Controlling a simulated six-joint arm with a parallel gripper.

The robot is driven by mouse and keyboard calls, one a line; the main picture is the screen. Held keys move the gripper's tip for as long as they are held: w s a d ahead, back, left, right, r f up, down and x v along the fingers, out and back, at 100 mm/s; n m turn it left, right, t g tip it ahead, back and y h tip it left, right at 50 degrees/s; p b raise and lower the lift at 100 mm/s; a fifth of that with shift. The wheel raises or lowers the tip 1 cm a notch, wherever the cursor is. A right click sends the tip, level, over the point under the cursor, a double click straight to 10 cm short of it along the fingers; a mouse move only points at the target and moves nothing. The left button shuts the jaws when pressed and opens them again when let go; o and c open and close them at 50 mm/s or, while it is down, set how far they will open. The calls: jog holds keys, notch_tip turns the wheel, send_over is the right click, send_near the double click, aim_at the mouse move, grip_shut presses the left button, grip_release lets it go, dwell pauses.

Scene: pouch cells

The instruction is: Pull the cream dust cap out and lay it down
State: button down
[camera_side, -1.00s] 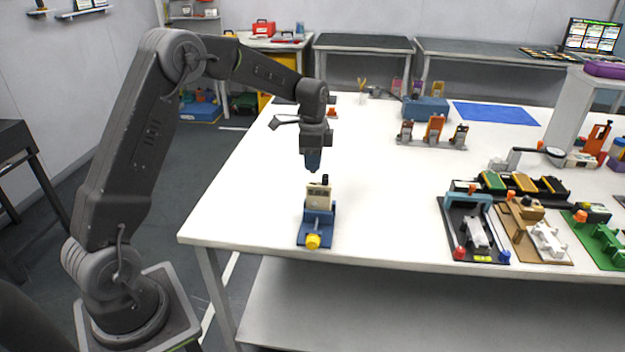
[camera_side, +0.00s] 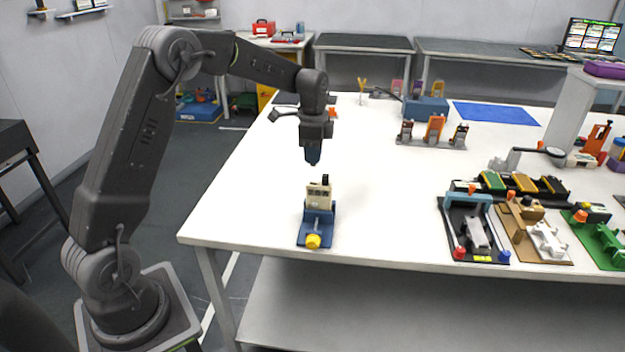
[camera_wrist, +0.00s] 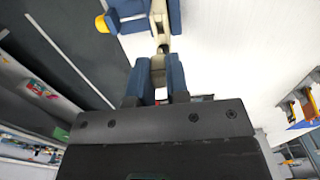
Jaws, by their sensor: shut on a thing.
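My gripper (camera_side: 313,160) points straight down above the cream block (camera_side: 319,196), with a gap between fingertips and block in the side view. The block stands upright in a blue clamp (camera_side: 316,228) with a yellow knob (camera_side: 313,241). A small black part (camera_side: 325,179) sticks up from its top. In the wrist view the blue fingers (camera_wrist: 158,70) are shut on a small cream piece, the dust cap (camera_wrist: 158,63). The block (camera_wrist: 159,14) shows beyond the fingertips there. The cap is too small to make out in the side view.
The white table (camera_side: 380,200) is bare around the clamp, with free room to its right. Several fixtures (camera_side: 475,230) stand at the right front. A rack of coloured parts (camera_side: 433,133), a blue box (camera_side: 426,107) and a blue mat (camera_side: 495,113) are farther back.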

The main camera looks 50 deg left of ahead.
jog(key=shift+r, duration=1.75)
jog(key=s+a+f, duration=0.5)
jog(key=s, duration=0.5)
jog(key=s+a+f, duration=0.5)
jog(key=s+a, duration=0.1)
jog(key=s, duration=0.4)
send_over(273, 228)
notch_tip(273, 228, down, 7)
jog(key=shift+s+a+r, duration=0.1)
jog(key=shift+f, duration=2.1)
jog(key=shift+f, duration=0.15)
